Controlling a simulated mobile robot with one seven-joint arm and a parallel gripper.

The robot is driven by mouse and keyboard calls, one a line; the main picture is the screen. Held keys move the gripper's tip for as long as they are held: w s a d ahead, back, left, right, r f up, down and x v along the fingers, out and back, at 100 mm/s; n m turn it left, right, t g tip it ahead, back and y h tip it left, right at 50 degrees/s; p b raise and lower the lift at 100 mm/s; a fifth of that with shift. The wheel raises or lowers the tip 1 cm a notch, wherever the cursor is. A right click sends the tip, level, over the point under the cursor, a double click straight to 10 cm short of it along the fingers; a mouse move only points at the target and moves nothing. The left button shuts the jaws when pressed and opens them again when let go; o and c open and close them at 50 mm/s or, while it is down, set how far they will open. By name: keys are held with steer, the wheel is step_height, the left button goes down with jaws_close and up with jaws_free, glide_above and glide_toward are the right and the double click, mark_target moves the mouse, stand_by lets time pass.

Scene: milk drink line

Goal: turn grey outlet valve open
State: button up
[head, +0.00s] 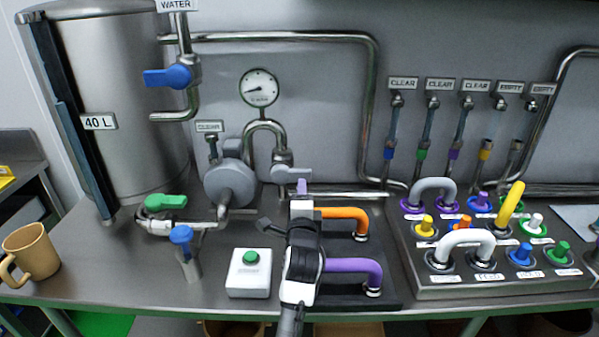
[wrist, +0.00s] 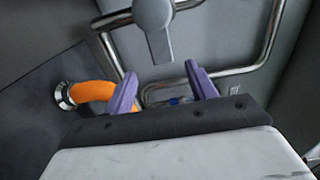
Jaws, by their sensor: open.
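The grey outlet valve has a grey lever handle (head: 291,174) on the pipe right of the round pump, below the gauge. In the head view the lever lies level, pointing right. In the wrist view the grey handle (wrist: 157,38) hangs down from its round hub at the top middle, beyond my fingertips. My gripper (head: 302,187) is open, with purple fingers, just below and in front of the lever. In the wrist view my two fingers (wrist: 164,80) are spread apart with nothing between them. I see no contact with the handle.
An orange bent pipe (head: 345,214) and a purple one (head: 352,266) sit right of my arm. A white box with a green button (head: 249,272) stands at its left. The pump (head: 230,183) is left of the valve. A blue-handled valve (head: 168,77) is higher up.

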mark_target(302, 177)
steer(key=w+p, duration=0.3)
steer(key=w, duration=0.7)
steer(key=shift+w, duration=0.25)
jaws_close()
